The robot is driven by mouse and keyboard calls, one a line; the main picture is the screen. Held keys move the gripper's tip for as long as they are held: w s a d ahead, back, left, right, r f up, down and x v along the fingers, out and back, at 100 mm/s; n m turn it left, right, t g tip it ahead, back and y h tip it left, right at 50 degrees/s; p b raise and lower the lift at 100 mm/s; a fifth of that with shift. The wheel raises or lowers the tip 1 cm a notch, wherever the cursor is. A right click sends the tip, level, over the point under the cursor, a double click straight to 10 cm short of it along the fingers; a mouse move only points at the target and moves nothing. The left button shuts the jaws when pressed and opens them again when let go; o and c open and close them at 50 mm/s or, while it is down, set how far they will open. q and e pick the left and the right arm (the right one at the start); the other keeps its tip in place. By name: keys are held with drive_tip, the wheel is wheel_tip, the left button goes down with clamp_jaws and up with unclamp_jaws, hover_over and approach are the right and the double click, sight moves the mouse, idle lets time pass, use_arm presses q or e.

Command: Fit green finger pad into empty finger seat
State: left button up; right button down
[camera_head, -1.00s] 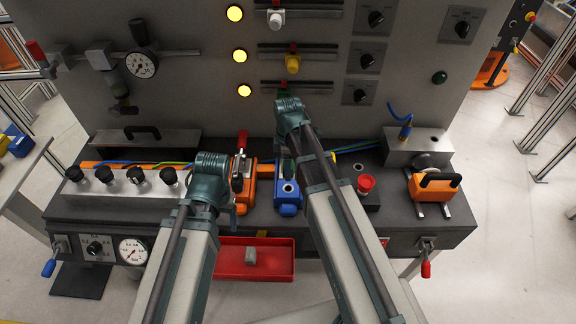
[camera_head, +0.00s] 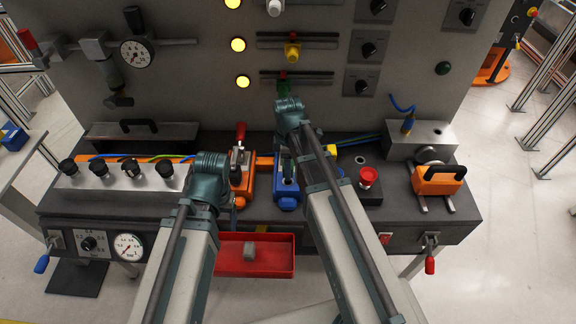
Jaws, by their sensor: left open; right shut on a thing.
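My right gripper (camera_head: 287,97) is far forward in front of the panel, with its fingers mostly hidden by the wrist. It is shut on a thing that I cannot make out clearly. A small green piece (camera_head: 283,87) shows just beyond the wrist, below the lowest slotted rail; I cannot tell whether it is the green finger pad in the jaws or a knob on the panel. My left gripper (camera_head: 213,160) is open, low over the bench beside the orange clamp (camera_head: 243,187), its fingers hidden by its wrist. I cannot make out the empty finger seat.
A blue block (camera_head: 287,195) stands between my arms. A red tray (camera_head: 228,259) with a grey block (camera_head: 249,251) is below the bench front. A red button (camera_head: 368,176) and an orange handled unit (camera_head: 438,181) are to the right. The panel (camera_head: 190,75) rises behind.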

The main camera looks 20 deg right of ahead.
drive_tip(key=shift+f, duration=0.25)
drive_tip(key=shift+f+b, duration=1.75)
drive_tip(key=shift+b, duration=0.15)
drive_tip(key=shift+f, duration=0.1)
unclamp_jaws()
wheel_tip(320, 180, up, 14)
drive_tip(key=p, duration=1.3)
drive_tip(key=shift+p, duration=0.35)
drive_tip(key=shift+f, duration=0.25)
